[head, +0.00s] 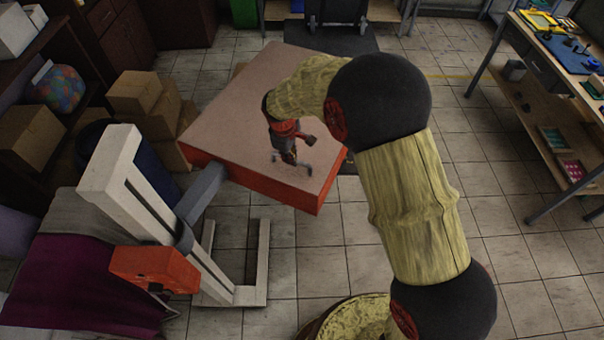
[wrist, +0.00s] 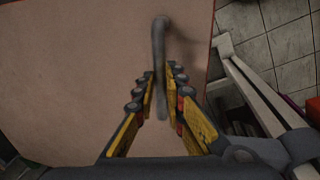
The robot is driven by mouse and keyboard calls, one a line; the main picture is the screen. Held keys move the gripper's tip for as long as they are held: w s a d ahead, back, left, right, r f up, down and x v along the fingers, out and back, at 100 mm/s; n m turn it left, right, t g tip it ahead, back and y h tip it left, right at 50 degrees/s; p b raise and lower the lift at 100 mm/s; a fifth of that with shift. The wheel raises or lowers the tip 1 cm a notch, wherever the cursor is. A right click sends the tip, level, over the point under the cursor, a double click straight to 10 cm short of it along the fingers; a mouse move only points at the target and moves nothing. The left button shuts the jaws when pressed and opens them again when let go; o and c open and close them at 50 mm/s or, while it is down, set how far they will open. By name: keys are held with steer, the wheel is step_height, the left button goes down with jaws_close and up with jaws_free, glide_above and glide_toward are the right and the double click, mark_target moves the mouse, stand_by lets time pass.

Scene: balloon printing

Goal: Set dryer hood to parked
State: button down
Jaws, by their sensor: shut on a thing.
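The dryer hood (head: 235,100) is a large flat slab with a beige top and red sides. It is carried by a grey arm (head: 202,192) from a white stand. A grey bar handle (wrist: 159,45) rises from the hood's top in the wrist view. My gripper (head: 291,160) is over the hood's near right part, pointing down. In the wrist view my gripper (wrist: 161,95) has its yellow fingers on both sides of the handle and is shut on it. My fingers hide part of the handle in the head view.
The white stand (head: 130,190) with a red box (head: 155,270) is at left. Cardboard boxes (head: 140,95) stand beside the hood's left side. A workbench (head: 545,60) is at right. The tiled floor (head: 500,200) between hood and bench is clear.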

steer(key=w+a+n, duration=0.1)
steer(key=w+a, duration=0.3)
steer(key=w, duration=0.1)
steer(key=w+a+n, duration=0.2)
steer(key=w+a, duration=0.2)
steer(key=w, duration=0.1)
steer(key=w+a+n+p, duration=0.1)
steer(key=w+a+n, duration=0.1)
steer(key=w+a, duration=0.2)
steer(key=shift+w+a+y, duration=0.15)
steer(key=shift+w+y, duration=0.25)
steer(key=shift+w, duration=0.25)
steer(key=shift+w+a, duration=0.3)
steer(key=shift+a, duration=0.15)
steer(key=shift+r, duration=0.1)
steer(key=shift+w+a+r, duration=0.15)
steer(key=shift+a, duration=0.05)
steer(key=c, duration=2.2)
jaws_free()
steer(key=shift+c, duration=0.2)
steer(key=shift+o, duration=1.3)
steer(key=shift+w+a+f, duration=0.1)
steer(key=shift+a+f, duration=0.1)
steer(key=shift+o, duration=0.7)
steer(key=shift+d, duration=0.15)
step_height(320, 180, up, 12)
steer(key=s, duration=0.2)
steer(key=shift+s+f, duration=0.15)
steer(key=shift+s, duration=0.1)
